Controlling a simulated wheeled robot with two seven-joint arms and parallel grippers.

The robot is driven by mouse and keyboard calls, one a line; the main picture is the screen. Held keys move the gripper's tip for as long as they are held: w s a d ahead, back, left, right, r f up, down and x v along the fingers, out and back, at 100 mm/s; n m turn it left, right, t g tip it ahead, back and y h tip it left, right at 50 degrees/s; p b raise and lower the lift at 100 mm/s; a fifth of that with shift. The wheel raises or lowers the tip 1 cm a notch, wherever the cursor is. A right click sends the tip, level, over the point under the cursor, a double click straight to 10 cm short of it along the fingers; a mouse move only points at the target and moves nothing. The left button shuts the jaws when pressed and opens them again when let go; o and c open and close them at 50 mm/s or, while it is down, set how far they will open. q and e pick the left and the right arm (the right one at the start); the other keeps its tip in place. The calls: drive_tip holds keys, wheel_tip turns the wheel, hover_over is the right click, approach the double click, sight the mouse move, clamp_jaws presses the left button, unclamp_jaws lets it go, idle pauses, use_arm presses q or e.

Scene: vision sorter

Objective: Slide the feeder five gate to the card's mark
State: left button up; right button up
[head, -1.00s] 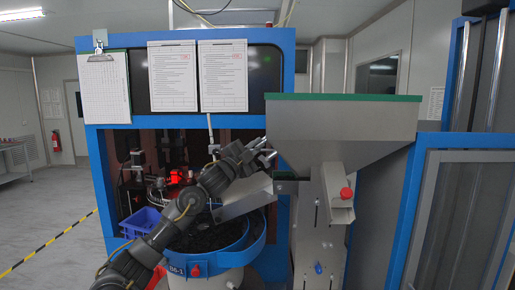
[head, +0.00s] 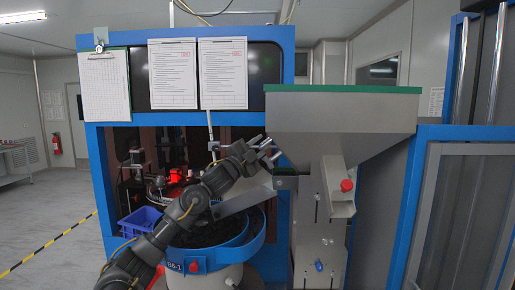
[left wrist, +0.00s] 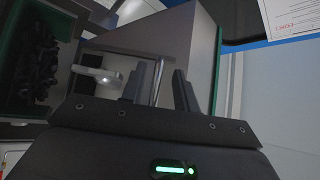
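My left gripper (head: 268,150) is at the left side of the grey hopper (head: 340,120) with a green rim, above the sloping metal chute (head: 243,198). In the left wrist view its two dark fingers (left wrist: 163,90) stand apart. A thin metal rod (left wrist: 158,78) shows between them; I cannot tell whether they touch it. A light grey lever-like part (left wrist: 97,79) lies left of the fingers. I cannot tell which part is the feeder five gate. A red knob (head: 347,185) sits on the hopper's front spout. No card mark is legible. My right gripper is not in view.
A clipboard (head: 104,87) and two printed sheets (head: 173,75) (head: 223,74) hang on the blue cabinet. A blue round bowl feeder (head: 252,250) stands below my arm, with a blue bin (head: 140,221) left of it. Open floor lies at left.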

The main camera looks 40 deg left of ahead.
use_arm(q)
drive_tip(key=b+v, duration=0.7)
drive_tip(key=v, duration=0.3)
drive_tip(key=shift+s, duration=0.4)
drive_tip(key=shift+f, duration=0.15)
